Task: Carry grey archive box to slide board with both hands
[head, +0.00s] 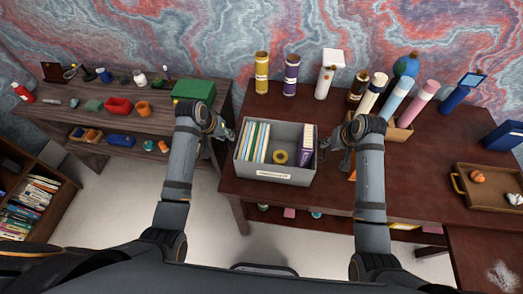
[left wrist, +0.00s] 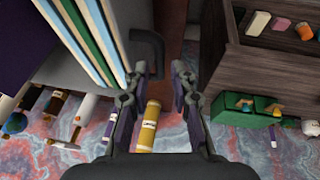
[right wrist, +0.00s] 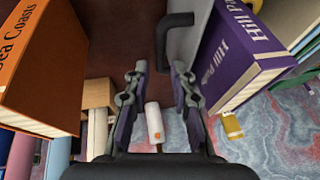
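The grey archive box (head: 298,179) stands upright on the dark red-brown desk. I cannot tell which thing is the slide board.
An orange book (right wrist: 42,65) is close to my right gripper. A brown tray (head: 490,210) lies at the right. A wooden shelf with a green box (head: 193,90) stands left, past a floor gap.

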